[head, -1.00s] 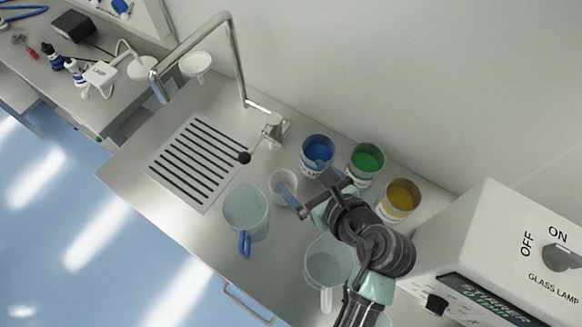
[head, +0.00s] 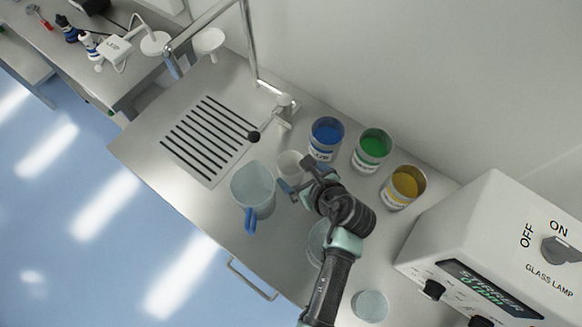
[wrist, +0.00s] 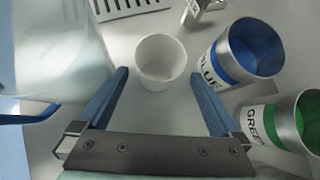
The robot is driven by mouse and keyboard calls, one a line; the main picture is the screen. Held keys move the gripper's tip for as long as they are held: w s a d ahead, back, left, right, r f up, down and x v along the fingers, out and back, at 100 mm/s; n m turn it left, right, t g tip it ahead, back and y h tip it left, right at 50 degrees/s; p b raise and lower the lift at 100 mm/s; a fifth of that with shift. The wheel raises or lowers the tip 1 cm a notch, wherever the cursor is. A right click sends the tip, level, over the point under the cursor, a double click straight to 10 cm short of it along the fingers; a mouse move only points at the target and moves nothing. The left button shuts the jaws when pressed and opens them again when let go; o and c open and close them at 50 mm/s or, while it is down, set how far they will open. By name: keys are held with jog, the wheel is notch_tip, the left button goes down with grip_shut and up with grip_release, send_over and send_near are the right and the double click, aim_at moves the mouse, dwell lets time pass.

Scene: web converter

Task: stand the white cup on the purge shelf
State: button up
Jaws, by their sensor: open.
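The white cup (head: 291,165) stands upright on the steel counter between the clear blue-handled pitcher and the blue can. It also shows in the wrist view (wrist: 160,60), with its open mouth toward the camera. My gripper (head: 295,175) is open, and its two blue fingers (wrist: 159,76) reach to either side of the cup's near part. A gap shows on each side, so the fingers do not grip it. Nothing in view is labelled as the purge shelf. A slotted drain panel (head: 213,172) lies in the counter beneath the tap.
The pitcher (head: 253,188) stands close left of my gripper. Cans of blue (head: 325,140), green (head: 371,151) and yellow (head: 402,189) stand to the right. The tap (head: 283,108) is behind. A white stirrer box (head: 485,250) is at the right. The slotted panel is clear.

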aim_at(286, 163)
jog(key=shift+x, duration=1.9)
jog(key=shift+w+a+r, duration=0.1)
jog(key=c, duration=1.3)
jog(key=shift+r, duration=0.1)
